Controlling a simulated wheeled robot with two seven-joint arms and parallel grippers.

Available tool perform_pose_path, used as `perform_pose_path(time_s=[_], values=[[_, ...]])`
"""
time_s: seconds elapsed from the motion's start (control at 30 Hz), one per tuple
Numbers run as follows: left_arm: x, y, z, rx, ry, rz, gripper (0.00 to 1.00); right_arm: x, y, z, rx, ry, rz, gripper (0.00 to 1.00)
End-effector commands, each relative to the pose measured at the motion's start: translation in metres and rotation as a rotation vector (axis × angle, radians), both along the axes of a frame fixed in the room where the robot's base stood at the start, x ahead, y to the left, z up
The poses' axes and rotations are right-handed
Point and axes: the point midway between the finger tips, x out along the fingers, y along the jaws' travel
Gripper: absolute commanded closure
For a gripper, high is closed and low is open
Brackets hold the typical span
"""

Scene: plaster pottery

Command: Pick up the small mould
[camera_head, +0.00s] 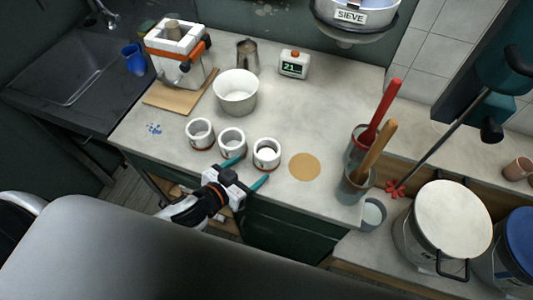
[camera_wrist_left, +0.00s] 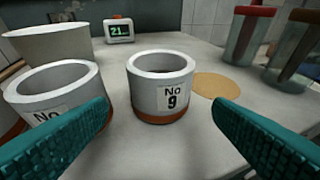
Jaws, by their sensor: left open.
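Three white cylindrical moulds with brown bases stand in a row near the counter's front edge: a left one (camera_head: 200,142), a middle one (camera_head: 232,149) and a right one (camera_head: 266,162). They look close in size in the head view. The right one shows in the wrist view as the mould marked "No 9" (camera_wrist_left: 160,94), upright and centred between my fingers. The middle one (camera_wrist_left: 55,90) is partly hidden by a finger, and its number is covered. My left gripper (camera_head: 246,171) is open and empty, its teal fingers pointing at the No 9 mould from the front.
A white bowl (camera_head: 237,97) stands behind the moulds. A tan disc (camera_head: 305,167) lies flat to the right of the No 9 mould. Two containers with a red handle (camera_head: 380,110) and a wooden handle (camera_head: 378,150) stand further right. A timer (camera_head: 293,66) is at the back.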

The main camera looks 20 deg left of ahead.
Motion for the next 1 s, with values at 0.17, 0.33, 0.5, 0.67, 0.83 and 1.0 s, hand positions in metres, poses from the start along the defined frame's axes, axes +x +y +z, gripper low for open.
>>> perform_pose_path(time_s=[0.17, 0.33, 0.5, 0.67, 0.83, 1.0], values=[[0.023, -0.008, -0.008, -0.001, 0.000, 0.001, 0.25, 0.000, 0.000, 0.008, 0.000, -0.001, 0.000, 0.64], [0.031, -0.011, -0.012, -0.001, 0.000, 0.001, 0.25, 0.001, 0.000, 0.010, 0.000, -0.002, 0.000, 0.64], [0.047, -0.017, -0.015, 0.000, -0.001, 0.001, 0.25, 0.002, 0.000, 0.019, 0.001, -0.003, 0.000, 0.64], [0.066, -0.024, -0.024, 0.001, 0.000, 0.002, 0.25, 0.002, 0.001, 0.025, 0.001, -0.003, 0.000, 0.64], [0.075, -0.028, -0.030, 0.000, 0.002, 0.001, 0.25, 0.002, 0.001, 0.026, 0.001, -0.003, 0.000, 0.64], [0.075, -0.028, -0.031, 0.000, 0.002, 0.000, 0.25, 0.002, 0.001, 0.026, 0.001, -0.003, 0.000, 0.64]])
